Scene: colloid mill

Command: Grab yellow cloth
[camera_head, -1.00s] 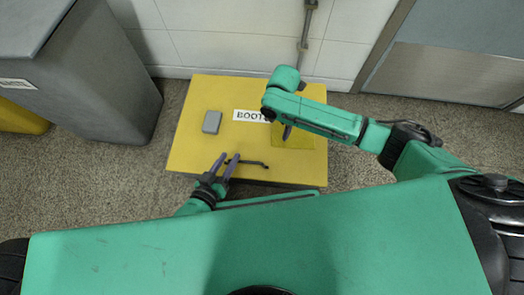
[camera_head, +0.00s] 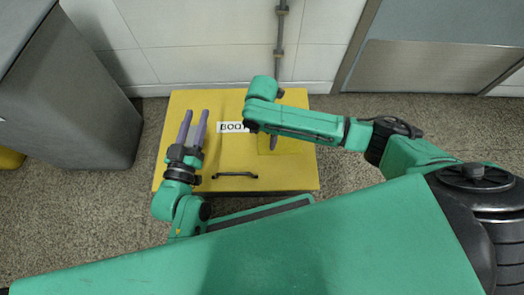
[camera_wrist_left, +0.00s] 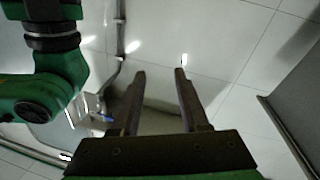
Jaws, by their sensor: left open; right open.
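The yellow cloth (camera_head: 291,147) is a thin square lying flat on the right part of a yellow box top, close to it in colour. My right arm covers its upper part in the head view. My right gripper (camera_head: 273,143) points down over the cloth's left part, with one finger showing; whether it touches the cloth cannot be told. My left gripper (camera_head: 196,116) is open and raised over the left part of the box top. In the left wrist view the left gripper (camera_wrist_left: 161,74) has nothing between its fingers.
The yellow box (camera_head: 175,103) has a BOOTS label (camera_head: 230,127), partly covered by my right arm, and a dark handle (camera_head: 235,175) near its front edge. A grey bin (camera_head: 75,110) stands at the left. A tiled wall (camera_head: 200,45) with a pipe (camera_head: 281,30) is behind.

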